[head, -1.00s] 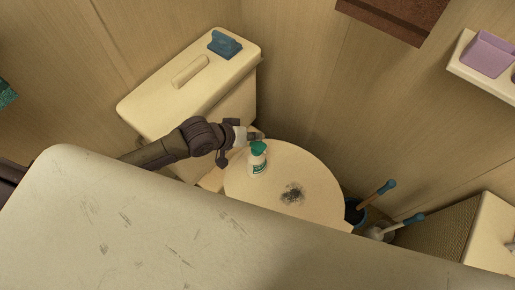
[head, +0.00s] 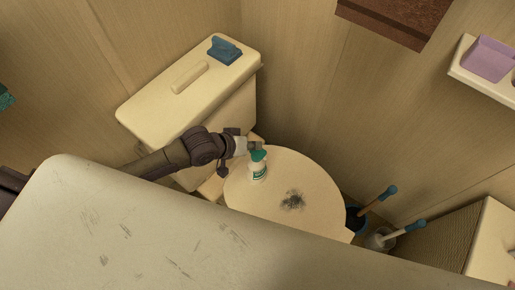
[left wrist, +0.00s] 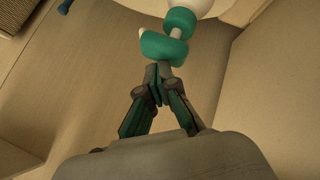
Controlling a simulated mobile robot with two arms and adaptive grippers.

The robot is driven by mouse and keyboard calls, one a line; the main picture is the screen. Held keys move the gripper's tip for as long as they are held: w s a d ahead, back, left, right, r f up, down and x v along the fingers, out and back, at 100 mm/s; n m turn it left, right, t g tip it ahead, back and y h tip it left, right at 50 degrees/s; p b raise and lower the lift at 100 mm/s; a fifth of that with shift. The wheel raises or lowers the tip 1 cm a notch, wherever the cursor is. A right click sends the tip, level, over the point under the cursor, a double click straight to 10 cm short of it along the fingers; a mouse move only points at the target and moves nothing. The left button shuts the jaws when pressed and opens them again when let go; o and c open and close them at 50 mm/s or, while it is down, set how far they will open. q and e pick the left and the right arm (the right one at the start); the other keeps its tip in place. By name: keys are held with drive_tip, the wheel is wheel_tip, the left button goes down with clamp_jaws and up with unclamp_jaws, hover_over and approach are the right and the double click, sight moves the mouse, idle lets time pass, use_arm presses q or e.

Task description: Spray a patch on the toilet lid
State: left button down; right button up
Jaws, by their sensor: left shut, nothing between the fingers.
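The toilet lid (head: 321,187) is closed, cream and round, with a dark smudged patch (head: 292,200) near its middle. A white spray bottle with a green top (head: 258,166) stands upright on the lid, left of the patch. In the left wrist view its green spray head (left wrist: 165,47) is just beyond my fingertips. My left gripper (head: 254,146) is at the bottle's top, on its far left side; in the wrist view (left wrist: 158,80) the fingers are closed together with nothing between them. Whether they touch the spray head I cannot tell. My right gripper is not in view.
The cistern (head: 150,105) behind the lid carries a blue object (head: 224,50). A blue-handled plunger (head: 378,199) and brush (head: 405,230) stand right of the toilet. A large pale scuffed surface (head: 130,225) fills the foreground. A wall shelf (head: 470,73) holds a purple box.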

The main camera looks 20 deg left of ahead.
use_arm(q)
drive_tip(key=shift+f, duration=0.15)
idle(0.5)
drive_tip(key=shift+f, duration=0.35)
drive_tip(key=shift+r, duration=0.1)
drive_tip(key=shift+r+p, duration=0.4)
drive_tip(key=shift+p, duration=0.5)
wheel_tip(320, 180, up, 6)
drive_tip(key=p, duration=0.7)
drive_tip(key=shift+r, duration=0.1)
